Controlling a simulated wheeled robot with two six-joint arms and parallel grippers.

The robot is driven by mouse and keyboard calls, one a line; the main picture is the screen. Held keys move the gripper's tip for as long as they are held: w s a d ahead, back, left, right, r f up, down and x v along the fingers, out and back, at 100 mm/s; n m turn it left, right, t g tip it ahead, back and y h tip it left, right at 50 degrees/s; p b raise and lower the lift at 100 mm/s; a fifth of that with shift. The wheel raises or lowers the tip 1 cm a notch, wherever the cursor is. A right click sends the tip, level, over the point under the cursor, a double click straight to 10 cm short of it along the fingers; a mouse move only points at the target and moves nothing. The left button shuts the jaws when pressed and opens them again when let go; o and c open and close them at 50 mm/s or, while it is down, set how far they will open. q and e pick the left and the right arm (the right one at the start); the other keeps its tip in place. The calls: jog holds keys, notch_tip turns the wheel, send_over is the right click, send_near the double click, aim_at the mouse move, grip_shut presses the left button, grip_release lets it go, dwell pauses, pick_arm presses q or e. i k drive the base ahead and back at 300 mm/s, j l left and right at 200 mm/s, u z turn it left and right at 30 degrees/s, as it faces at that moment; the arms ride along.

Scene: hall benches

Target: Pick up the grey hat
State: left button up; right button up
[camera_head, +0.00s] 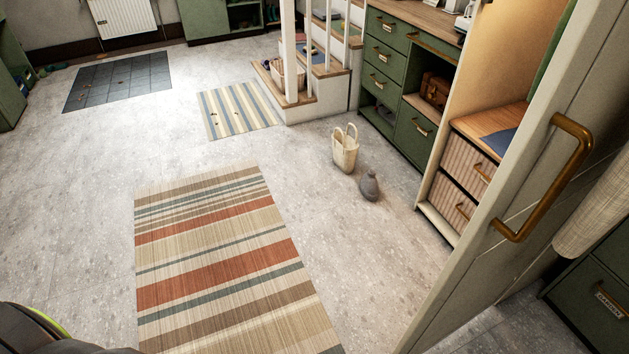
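A small dark grey object (369,187) sits on the pale floor right of the view's middle. It has a wide rounded bottom and a narrow top; it may be the grey hat, but it is too small to tell for sure. It stands just right of and in front of a cream woven basket (345,153) with two upright handles. Neither of my grippers shows in the head view.
A striped rug (220,260) lies on open floor left of centre. Green drawers (388,60) and an open cabinet with a brass-handled door (540,190) stand on the right. Stairs (305,105) rise behind. A dark rounded shape (40,335), unidentified, fills the lower left corner.

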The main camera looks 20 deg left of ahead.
aim_at(368, 183)
jog(key=u, duration=0.2)
jog(key=i+j+z, duration=0.2)
jog(key=z, duration=0.25)
jog(key=i+j+z, duration=0.15)
jog(key=j+z, duration=0.25)
jog(key=i+j+z, duration=0.15)
jog(key=z, duration=0.3)
